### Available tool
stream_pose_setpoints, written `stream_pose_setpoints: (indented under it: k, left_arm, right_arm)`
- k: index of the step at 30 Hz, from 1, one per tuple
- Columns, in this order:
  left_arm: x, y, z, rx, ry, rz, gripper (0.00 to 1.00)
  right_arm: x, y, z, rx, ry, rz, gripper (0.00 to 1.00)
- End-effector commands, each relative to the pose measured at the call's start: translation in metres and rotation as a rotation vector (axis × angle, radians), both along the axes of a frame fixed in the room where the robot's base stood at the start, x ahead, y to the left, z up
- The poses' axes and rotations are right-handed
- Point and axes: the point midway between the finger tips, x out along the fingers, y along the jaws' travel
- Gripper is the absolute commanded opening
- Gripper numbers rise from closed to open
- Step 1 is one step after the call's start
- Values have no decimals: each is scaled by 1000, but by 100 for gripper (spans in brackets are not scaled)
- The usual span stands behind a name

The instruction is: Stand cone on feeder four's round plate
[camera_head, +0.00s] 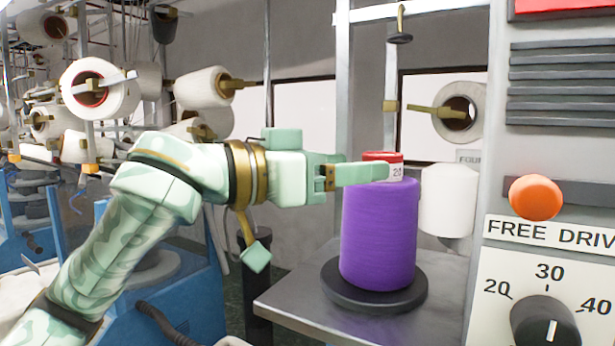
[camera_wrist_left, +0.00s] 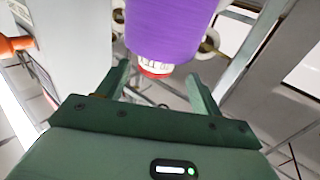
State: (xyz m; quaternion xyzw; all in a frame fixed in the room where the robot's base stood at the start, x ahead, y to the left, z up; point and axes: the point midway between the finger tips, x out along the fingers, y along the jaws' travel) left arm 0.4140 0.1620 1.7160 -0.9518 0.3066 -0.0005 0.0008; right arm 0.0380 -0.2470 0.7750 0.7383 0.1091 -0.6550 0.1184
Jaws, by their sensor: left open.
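The purple cone (camera_head: 379,232) stands upright on the black round plate (camera_head: 345,294) on a grey metal shelf. Its red and white tube end (camera_head: 383,157) sticks out at the top. My left gripper (camera_head: 378,173) reaches in from the left at the height of the tube end. In the left wrist view its two open fingers (camera_wrist_left: 157,74) lie to either side of the tube end, with the purple cone (camera_wrist_left: 172,30) beyond; I cannot tell whether they touch it. My right gripper is not in view.
A control panel with an orange knob (camera_head: 536,197) and a dial (camera_head: 545,322) closes off the right. Racks of white cones (camera_head: 98,88) fill the left. The shelf's front left (camera_head: 290,297) is bare.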

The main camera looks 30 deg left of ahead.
Motion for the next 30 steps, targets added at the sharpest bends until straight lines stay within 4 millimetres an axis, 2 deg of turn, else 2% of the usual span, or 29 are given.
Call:
stream_pose_setpoints:
  k: [6,10,15,30]
  left_arm:
    - [-38,28,-3,3,-1,5,66]
    - [-50,37,-2,1,0,3,66]
    - [-55,39,-1,1,0,0,66]
    - [-55,39,0,1,1,0,66]
  right_arm:
    - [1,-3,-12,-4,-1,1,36]
    - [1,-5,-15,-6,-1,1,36]
    - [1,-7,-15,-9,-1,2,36]
    - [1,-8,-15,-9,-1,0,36]
